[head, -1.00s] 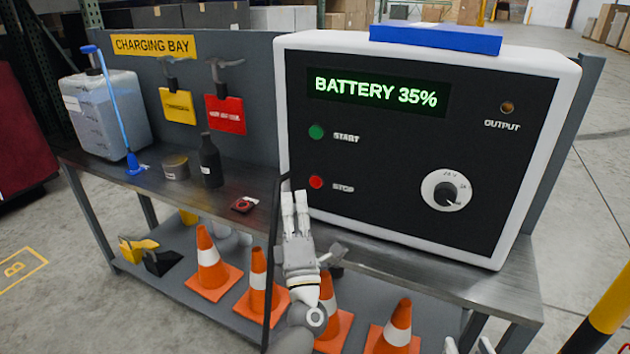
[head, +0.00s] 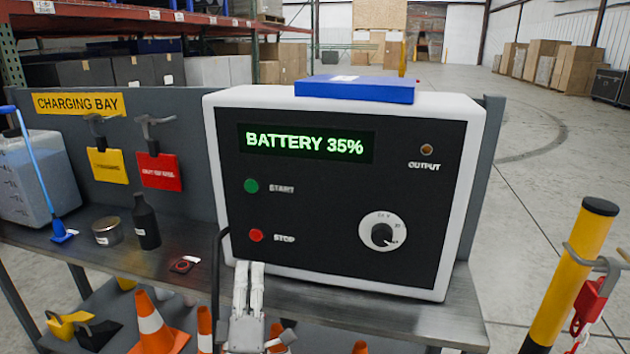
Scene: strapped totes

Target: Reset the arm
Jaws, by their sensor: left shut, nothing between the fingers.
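My left gripper (head: 248,288) is at the bottom of the head view, in front of the bench edge, below the red stop button. Its fingers point up and are shut with nothing between them. It looks apart from the charger (head: 330,265), a white-framed box with a black face. The charger display (head: 304,144) reads BATTERY 35%. The green START button (head: 251,186), the red STOP button (head: 256,235) and the dial (head: 382,234) are on its face. The output lamp (head: 426,149) looks dull amber. My right gripper is out of view.
The metal bench (head: 385,308) carries a dark bottle (head: 145,222), a tin (head: 107,232) and a jug (head: 40,178). Orange cones (head: 158,325) stand on the shelf below. A yellow-black post (head: 570,275) with a red padlock (head: 588,306) stands at right. The floor behind it is open.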

